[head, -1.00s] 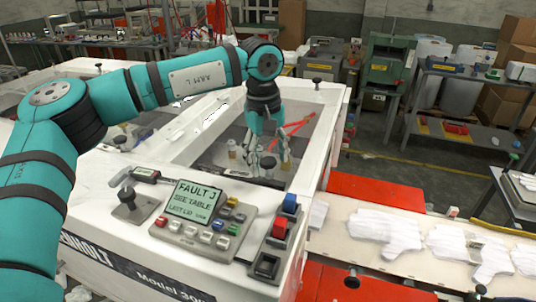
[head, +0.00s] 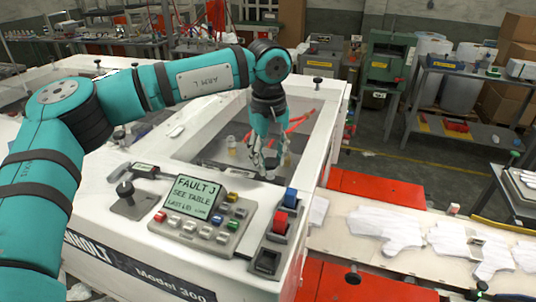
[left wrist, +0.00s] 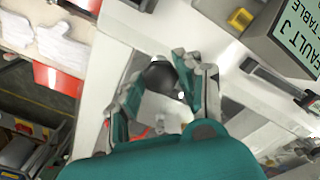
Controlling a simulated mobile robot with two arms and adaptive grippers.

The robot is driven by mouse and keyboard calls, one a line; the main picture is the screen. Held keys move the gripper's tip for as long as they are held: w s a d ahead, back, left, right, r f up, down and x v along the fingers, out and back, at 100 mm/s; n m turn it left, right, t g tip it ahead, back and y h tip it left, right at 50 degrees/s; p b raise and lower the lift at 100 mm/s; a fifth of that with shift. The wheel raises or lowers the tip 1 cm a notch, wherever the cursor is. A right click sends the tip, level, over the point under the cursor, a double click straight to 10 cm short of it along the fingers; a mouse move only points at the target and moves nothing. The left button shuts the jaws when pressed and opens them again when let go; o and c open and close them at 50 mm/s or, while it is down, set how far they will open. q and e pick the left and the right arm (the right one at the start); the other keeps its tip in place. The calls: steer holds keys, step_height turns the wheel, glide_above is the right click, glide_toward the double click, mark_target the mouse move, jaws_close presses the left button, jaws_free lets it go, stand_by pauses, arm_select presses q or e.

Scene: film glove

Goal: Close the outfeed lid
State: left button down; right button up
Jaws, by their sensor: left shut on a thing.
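The white machine (head: 90,200) has a large rectangular opening in its top, with a pale rim. A black round knob (left wrist: 160,77) sits between the fingers of my left gripper (left wrist: 160,85) in the left wrist view. In the head view my left gripper (head: 268,158) points down at the near right end of the opening, shut on that knob, which its fingers largely hide. I cannot clearly tell the outfeed lid's outline from the rim around it. My right gripper is not in view.
A control panel (head: 205,210) reading "FAULT J" stands in front of the opening, with red and blue rocker switches (head: 284,222) beside it. A belt with white gloves (head: 385,230) runs off to the right between red panels. Workbenches stand behind.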

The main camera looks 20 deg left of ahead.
arm_select(q)
steer(key=f, duration=0.1)
steer(key=f+b, duration=0.1)
steer(key=shift+d+f+y, duration=0.3)
steer(key=shift+f+y, duration=0.1)
steer(key=shift+s, duration=0.2)
steer(key=c, duration=1.1)
jaws_free()
steer(key=shift+o, duration=1.1)
steer(key=shift+w, duration=0.2)
step_height(320, 180, up, 12)
steer(key=shift+s+d, duration=0.3)
steer(key=shift+d, duration=0.05)
